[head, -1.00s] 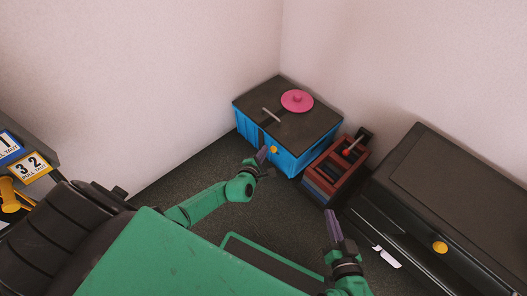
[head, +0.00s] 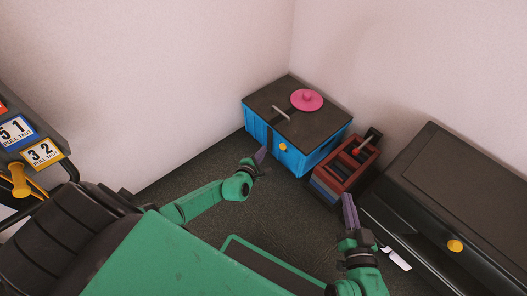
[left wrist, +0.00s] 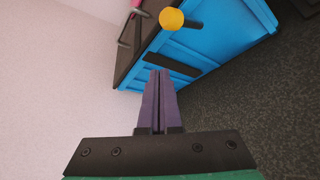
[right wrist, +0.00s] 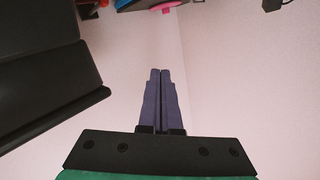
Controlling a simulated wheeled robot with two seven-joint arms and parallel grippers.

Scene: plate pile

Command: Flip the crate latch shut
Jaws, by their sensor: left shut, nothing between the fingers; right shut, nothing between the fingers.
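The blue crate (head: 290,158) stands on the floor in the wall corner, with a dark lid (head: 315,122) on top. A yellow knob (head: 283,147) sits at its front face, near the lid's edge. In the left wrist view the knob (left wrist: 172,19) is on a short dark stem, with a dark bar (left wrist: 171,66) on the blue side; I cannot tell which part is the latch. My left gripper (head: 261,154) is shut and empty, in front of the crate and apart from the knob. My right gripper (head: 348,203) is shut and empty, in front of the red rack.
A pink disc (head: 307,100) and a pale bar (head: 280,112) are on the lid. A red rack (head: 347,165) stands right of the crate, then a black cabinet (head: 455,185) with a yellow knob. Numbered signs (head: 42,152) are at left. Dark floor lies in front of the crate.

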